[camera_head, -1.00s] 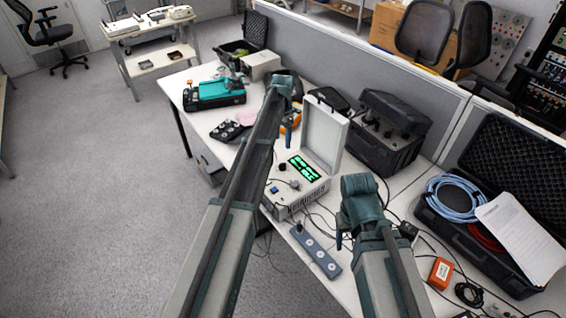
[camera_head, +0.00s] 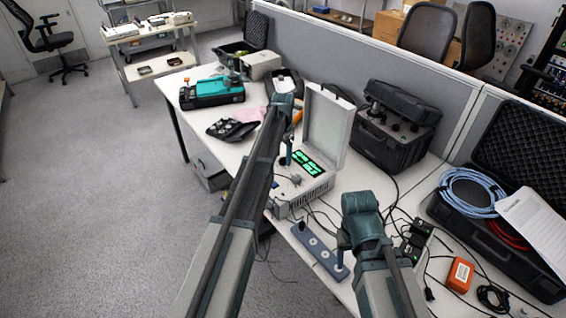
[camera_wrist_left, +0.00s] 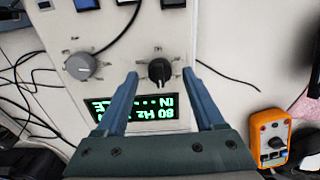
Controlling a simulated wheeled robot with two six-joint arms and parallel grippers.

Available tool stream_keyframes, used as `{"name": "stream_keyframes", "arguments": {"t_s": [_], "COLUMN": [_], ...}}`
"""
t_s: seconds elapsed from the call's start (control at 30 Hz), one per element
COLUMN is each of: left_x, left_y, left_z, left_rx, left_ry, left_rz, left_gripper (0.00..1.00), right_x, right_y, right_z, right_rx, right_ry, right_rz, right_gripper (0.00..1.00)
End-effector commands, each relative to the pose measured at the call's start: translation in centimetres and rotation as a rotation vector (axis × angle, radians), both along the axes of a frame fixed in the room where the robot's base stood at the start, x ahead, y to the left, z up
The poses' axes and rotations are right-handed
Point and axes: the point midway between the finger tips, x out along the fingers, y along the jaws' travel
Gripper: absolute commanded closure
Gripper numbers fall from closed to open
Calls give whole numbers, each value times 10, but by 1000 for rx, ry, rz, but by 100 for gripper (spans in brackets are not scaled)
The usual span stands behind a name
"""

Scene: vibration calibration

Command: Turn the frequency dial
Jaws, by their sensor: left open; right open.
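The calibrator is a light case with its lid (camera_head: 325,125) raised and a lit green display (camera_head: 308,163). In the left wrist view its panel (camera_wrist_left: 125,62) shows a black dial (camera_wrist_left: 159,71) and a grey knob (camera_wrist_left: 79,66) beside it. The display (camera_wrist_left: 135,107) appears upside down there and reads 80 Hz. My left gripper (camera_wrist_left: 160,85) is open, its fingers on either side of the black dial; I cannot tell whether they touch it. In the head view my left gripper (camera_head: 285,158) is over the panel. My right gripper (camera_head: 340,248) is open, above the power strip.
A black case (camera_head: 395,130) stands behind to the right. An orange meter (camera_wrist_left: 269,139) lies beside the panel in the left wrist view. An orange box (camera_head: 459,275) is at the right.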

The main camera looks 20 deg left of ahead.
Motion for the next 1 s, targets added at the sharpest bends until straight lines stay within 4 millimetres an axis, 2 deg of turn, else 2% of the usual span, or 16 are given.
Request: {"name": "stream_keyframes", "arguments": {"t_s": [0.03,0.33,0.7,1.0], "left_x": [0,0,0,0], "left_y": [0,0,0,0], "left_z": [-5,-4,-4,-4], "left_rx": [0,0,0,0], "left_ry": [0,0,0,0], "left_rz": [0,0,0,16], "left_gripper": [30,31,98,100], "right_x": [0,0,0,0], "right_y": [0,0,0,0], "right_z": [-5,-4,-4,-4], "right_rx": [0,0,0,0], "right_ry": [0,0,0,0], "right_rz": [0,0,0,0], "right_gripper": [39,39,39,39]}}
